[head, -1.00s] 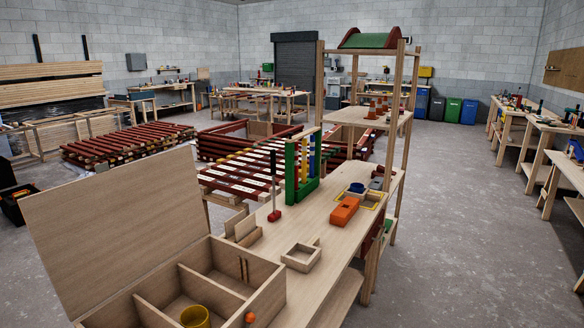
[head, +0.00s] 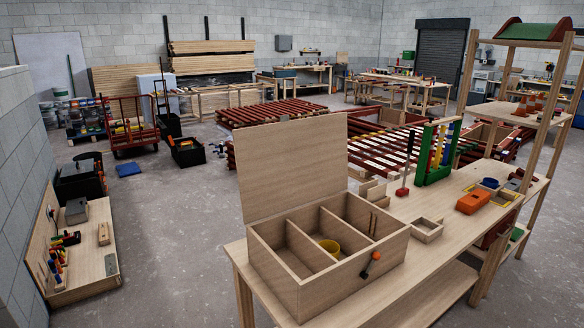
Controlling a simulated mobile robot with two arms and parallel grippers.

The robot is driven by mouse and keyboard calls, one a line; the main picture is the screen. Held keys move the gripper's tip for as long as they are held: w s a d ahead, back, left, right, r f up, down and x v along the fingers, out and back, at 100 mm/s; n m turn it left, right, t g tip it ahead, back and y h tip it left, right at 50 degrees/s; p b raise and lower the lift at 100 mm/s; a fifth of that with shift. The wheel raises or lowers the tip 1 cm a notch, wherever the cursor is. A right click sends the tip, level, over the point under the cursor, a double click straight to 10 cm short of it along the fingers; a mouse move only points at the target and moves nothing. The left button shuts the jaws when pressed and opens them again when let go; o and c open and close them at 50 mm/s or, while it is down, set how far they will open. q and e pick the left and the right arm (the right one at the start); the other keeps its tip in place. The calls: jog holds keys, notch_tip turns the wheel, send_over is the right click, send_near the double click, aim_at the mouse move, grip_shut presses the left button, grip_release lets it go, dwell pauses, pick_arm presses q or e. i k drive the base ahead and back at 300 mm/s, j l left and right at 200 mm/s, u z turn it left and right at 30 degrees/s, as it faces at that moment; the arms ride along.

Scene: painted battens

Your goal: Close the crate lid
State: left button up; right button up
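The wooden crate (head: 345,285) sits at the near left end of the workbench, split by dividers into compartments. Its lid (head: 292,168) stands open, raised upright at the back left of the crate. An orange ball and a dark piece (head: 371,264) show at the crate's front face. Neither of my grippers is in view.
On the workbench (head: 440,252), right of the crate, are a small open wooden box (head: 427,230), an orange block (head: 473,202) and a green frame (head: 436,155). A wooden shelf unit (head: 522,110) rises at the right. Concrete floor (head: 185,240) is clear left of the crate.

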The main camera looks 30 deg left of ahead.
aim_at(286, 165)
jog(key=j+z, duration=0.2)
jog(key=z, duration=1.25)
jog(key=k+j, duration=0.1)
jog(key=j, duration=1.1)
jog(key=k+j, duration=0.15)
jog(key=j, duration=0.4)
jog(key=k+j, duration=0.1)
jog(key=j, duration=1.1)
jog(key=k+j, duration=0.15)
jog(key=j, duration=1.05)
jog(key=k+j, duration=0.15)
jog(key=j, duration=0.4)
